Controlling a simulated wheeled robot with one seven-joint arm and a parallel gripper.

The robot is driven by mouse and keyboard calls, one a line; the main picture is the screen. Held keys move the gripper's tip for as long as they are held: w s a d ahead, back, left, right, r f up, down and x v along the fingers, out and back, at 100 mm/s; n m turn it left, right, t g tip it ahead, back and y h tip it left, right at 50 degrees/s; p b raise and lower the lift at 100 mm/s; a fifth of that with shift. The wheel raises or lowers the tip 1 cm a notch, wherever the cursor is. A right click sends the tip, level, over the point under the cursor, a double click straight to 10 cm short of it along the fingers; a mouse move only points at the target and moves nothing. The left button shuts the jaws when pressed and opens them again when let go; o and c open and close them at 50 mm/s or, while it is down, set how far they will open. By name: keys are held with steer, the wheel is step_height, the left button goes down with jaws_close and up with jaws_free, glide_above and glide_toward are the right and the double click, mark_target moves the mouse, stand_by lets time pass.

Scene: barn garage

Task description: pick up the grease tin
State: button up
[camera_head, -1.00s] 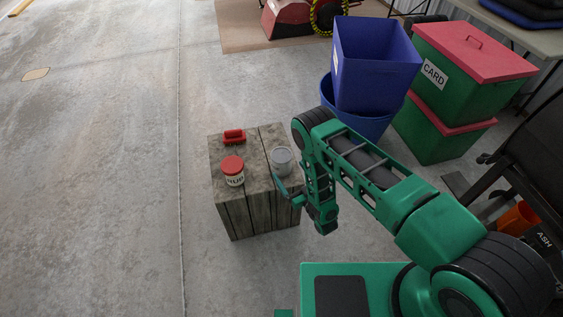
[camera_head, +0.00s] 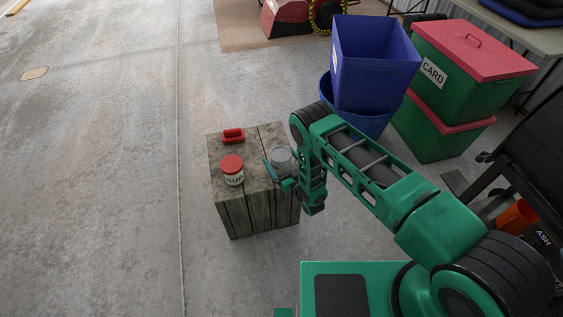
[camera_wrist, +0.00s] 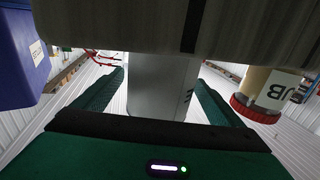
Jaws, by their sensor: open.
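A grey tin (camera_head: 281,156), which I take for the grease tin, stands upright at the right side of a wooden crate top (camera_head: 257,187). My gripper (camera_head: 277,174) is open at the tin's near side, low by the crate top. In the wrist view, upside down, the pale tin body (camera_wrist: 160,88) stands between my two spread fingers (camera_wrist: 158,98). Gaps show on both sides, so the fingers do not look closed on it. Its dark label marks are only partly visible and unreadable.
A red-lidded tin (camera_head: 233,170) with a partly readable label stands left of the grey tin. A red object (camera_head: 233,135) lies at the crate's back. Blue bins (camera_head: 372,65) and green bins with red lids (camera_head: 455,100) stand behind my arm.

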steer(key=c, duration=1.4)
steer(key=shift+r, duration=0.1)
